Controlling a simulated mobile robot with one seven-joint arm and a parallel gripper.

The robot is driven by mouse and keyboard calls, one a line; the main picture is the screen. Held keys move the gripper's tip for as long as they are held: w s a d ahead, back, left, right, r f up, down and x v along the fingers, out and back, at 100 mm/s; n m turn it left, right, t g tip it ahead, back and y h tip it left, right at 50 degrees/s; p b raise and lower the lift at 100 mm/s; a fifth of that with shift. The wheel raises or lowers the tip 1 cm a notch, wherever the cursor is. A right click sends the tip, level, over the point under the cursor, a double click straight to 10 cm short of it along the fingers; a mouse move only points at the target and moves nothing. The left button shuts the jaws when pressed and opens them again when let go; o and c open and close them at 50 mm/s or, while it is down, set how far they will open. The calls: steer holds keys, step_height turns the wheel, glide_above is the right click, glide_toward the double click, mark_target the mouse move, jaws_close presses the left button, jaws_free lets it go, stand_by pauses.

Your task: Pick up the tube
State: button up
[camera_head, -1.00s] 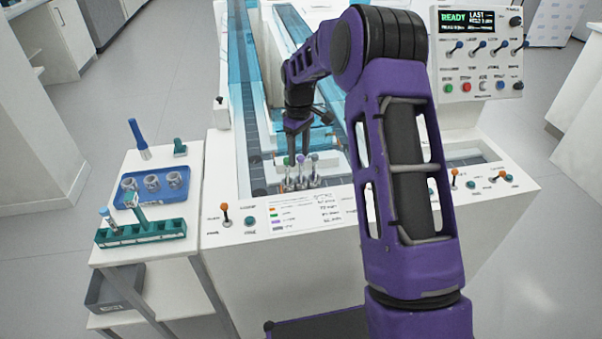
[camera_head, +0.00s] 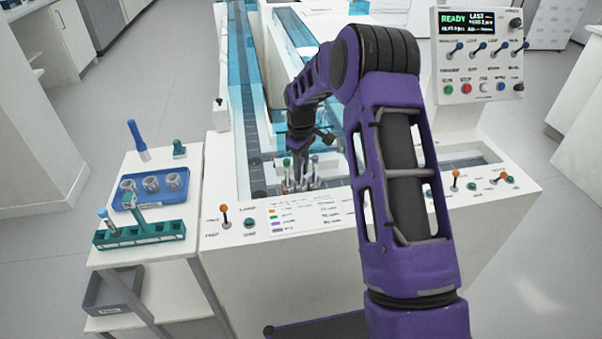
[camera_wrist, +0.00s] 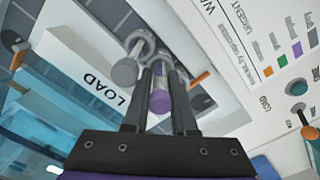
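A tube with a purple cap (camera_wrist: 160,102) shows between the two fingers of my gripper (camera_wrist: 160,75) in the wrist view, its cap pointing towards the camera. The fingers lie close along both its sides; I cannot tell whether they touch it. A grey-capped tube (camera_wrist: 125,72) stands in a ring-like holder just left of the fingers. In the head view my gripper (camera_head: 301,165) is low over the near end of the track, among the tubes. A green-capped tube (camera_head: 287,164) stands just left of it. The purple cap is hidden there by the gripper.
A side cart on the left holds a teal rack (camera_head: 140,233) and a blue tray (camera_head: 176,199) with several grey holders. The white loading panel (camera_head: 340,218) has small levers and buttons. A control box (camera_head: 480,70) stands at the right.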

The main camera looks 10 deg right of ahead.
jaws_close()
step_height(320, 180, up, 10)
steer(key=shift+r+p, duration=0.1)
steer(key=shift+p, duration=0.6)
